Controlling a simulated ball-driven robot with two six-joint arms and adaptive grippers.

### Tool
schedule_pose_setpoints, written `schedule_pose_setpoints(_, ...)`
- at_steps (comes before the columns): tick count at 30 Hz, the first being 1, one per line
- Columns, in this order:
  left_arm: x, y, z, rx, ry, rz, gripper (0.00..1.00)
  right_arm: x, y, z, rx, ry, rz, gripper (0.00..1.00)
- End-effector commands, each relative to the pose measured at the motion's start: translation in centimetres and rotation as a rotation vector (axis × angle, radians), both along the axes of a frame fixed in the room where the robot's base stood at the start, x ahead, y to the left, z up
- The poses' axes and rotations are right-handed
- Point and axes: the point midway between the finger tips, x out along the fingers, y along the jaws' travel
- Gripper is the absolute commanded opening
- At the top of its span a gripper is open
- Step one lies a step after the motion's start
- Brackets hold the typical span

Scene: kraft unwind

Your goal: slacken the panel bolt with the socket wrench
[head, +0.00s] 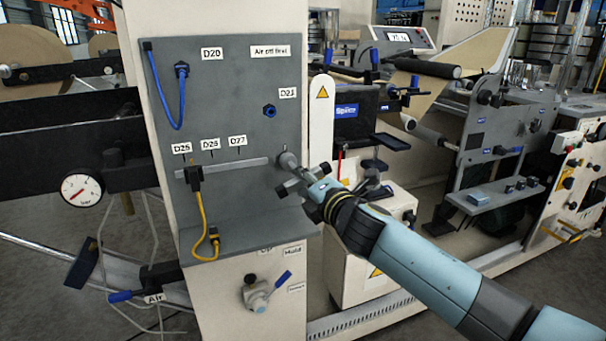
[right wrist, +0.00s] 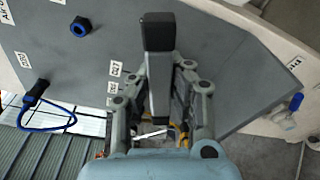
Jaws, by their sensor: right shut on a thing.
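The grey panel (head: 228,75) faces me on a cream cabinet. A blue hexagonal fitting (head: 269,110), which looks like the panel bolt, sits on its right part; it also shows at upper left in the right wrist view (right wrist: 80,27). My right gripper (head: 290,182) is at the panel's right edge, below the blue fitting and apart from it. It is shut on a dark grey bar with a blocky head, apparently the socket wrench (right wrist: 158,75). My left gripper is not in view.
A blue cable (head: 158,90) loops at the panel's upper left. A yellow cable (head: 202,215) hangs from a black plug on a light grey strip (head: 225,168). A valve with a blue handle (head: 262,292) is below. A machine (head: 490,150) stands at right.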

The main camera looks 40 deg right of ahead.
Motion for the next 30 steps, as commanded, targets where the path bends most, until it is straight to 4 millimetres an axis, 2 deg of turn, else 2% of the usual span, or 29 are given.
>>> schedule_pose_setpoints(2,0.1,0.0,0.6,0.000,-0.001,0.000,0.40,0.0,0.0,0.3,-0.041,0.008,0.000,0.00)
schedule_pose_setpoints(12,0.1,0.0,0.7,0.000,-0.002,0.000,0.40,0.0,0.0,0.1,-0.074,0.016,0.000,0.00)
schedule_pose_setpoints(21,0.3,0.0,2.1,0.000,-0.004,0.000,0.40,0.0,0.0,0.2,-0.253,0.059,0.000,0.00)
schedule_pose_setpoints(30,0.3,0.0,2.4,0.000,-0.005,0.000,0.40,-0.1,0.0,0.2,-0.291,0.068,0.000,0.00)
